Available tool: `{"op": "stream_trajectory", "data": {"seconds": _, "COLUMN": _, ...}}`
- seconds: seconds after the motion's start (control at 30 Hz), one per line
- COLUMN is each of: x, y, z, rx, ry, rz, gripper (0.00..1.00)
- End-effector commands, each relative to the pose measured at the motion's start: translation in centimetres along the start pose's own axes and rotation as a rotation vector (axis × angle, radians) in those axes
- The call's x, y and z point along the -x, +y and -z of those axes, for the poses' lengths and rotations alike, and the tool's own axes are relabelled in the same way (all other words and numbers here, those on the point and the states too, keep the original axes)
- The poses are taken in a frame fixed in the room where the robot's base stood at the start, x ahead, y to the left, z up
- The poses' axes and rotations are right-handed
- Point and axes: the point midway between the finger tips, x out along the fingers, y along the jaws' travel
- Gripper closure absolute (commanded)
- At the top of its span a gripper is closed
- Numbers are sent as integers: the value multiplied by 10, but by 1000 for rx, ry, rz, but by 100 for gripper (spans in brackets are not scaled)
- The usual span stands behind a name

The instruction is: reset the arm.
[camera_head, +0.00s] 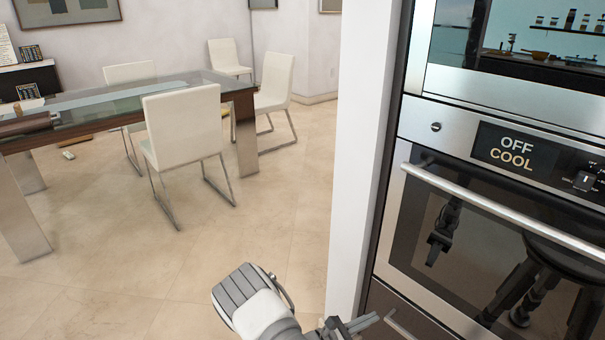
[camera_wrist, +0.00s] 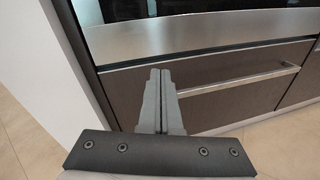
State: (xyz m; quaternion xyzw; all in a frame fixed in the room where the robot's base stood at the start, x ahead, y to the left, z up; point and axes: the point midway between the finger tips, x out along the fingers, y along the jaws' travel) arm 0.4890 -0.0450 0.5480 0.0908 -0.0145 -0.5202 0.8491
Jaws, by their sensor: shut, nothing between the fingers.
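My gripper (camera_head: 364,323) shows at the bottom edge of the head view, low in front of the drawer below the oven. In the wrist view its two grey fingers (camera_wrist: 161,77) are shut together with nothing between them. They point toward the brown drawer front (camera_wrist: 215,85) with its long metal handle (camera_wrist: 240,79). My gripper looks apart from the handle, but the exact gap cannot be told. Part of my arm shows at the bottom middle of the head view.
The lower oven (camera_head: 500,215) is closed, and its display (camera_head: 510,150) reads OFF COOL. A white wall end (camera_head: 360,150) stands left of the ovens. A glass table (camera_head: 120,105) with white chairs (camera_head: 183,125) stands at the left. The tiled floor (camera_head: 250,215) between is clear.

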Motion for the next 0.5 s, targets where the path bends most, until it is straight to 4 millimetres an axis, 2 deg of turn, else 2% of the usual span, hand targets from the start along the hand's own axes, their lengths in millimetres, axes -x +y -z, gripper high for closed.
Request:
{"op": "stream_trajectory", "data": {"seconds": 0.03, "x": -1, "y": 3, "z": -18, "rx": -52, "ry": 17, "rz": 57, "gripper": 100}}
{"op": "stream_trajectory", "data": {"seconds": 0.1, "x": 0, "y": 3, "z": -37, "rx": -112, "ry": 39, "rz": 130, "gripper": 100}}
{"op": "stream_trajectory", "data": {"seconds": 0.5, "x": 11, "y": -12, "z": -142, "rx": -460, "ry": 189, "rz": 514, "gripper": 100}}
